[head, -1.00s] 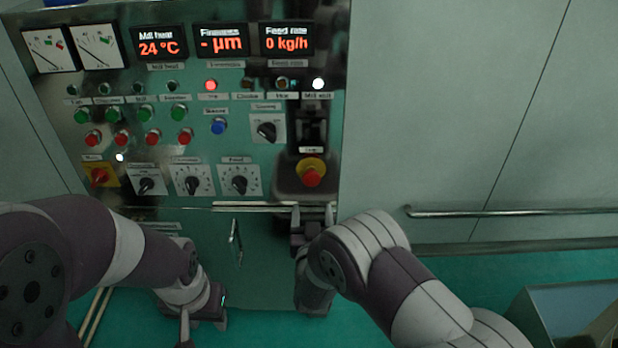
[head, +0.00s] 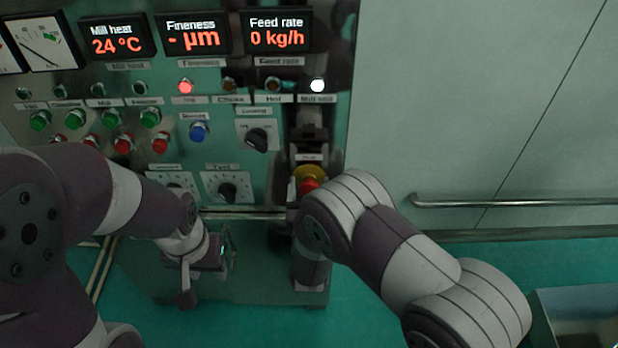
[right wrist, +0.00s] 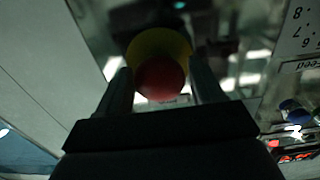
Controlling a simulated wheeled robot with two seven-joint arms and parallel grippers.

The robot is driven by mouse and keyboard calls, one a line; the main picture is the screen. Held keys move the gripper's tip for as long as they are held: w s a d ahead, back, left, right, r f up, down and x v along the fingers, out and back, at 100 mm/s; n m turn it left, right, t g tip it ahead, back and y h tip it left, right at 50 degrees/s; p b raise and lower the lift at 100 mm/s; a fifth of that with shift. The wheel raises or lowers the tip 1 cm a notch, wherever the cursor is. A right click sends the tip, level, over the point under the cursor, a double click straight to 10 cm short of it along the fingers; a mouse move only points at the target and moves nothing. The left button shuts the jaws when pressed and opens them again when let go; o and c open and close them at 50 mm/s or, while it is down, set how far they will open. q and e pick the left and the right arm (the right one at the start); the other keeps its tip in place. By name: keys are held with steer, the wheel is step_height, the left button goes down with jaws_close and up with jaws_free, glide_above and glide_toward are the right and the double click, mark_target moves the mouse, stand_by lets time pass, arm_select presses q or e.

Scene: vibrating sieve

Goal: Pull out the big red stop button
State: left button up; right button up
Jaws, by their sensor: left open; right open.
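The big red stop button (head: 307,185) sits on a yellow round base at the lower right of the control panel. It is partly hidden by my right arm. My right gripper (right wrist: 161,82) is open. In the right wrist view, the red button (right wrist: 160,78) shows between its two fingers, with the yellow base (right wrist: 160,45) behind it. I see a gap beside the button, and cannot tell whether either finger touches it. My left gripper (head: 187,295) hangs open and empty below the panel at left.
The panel carries dark dials (head: 228,190), a selector knob (head: 257,139), and several green and red buttons left of the stop button. A horizontal rail (head: 510,202) runs along the pale wall at right. A bin (head: 580,305) stands at lower right.

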steer(key=shift+s, duration=0.15)
jaws_close()
steer(key=shift+s, duration=0.75)
jaws_free()
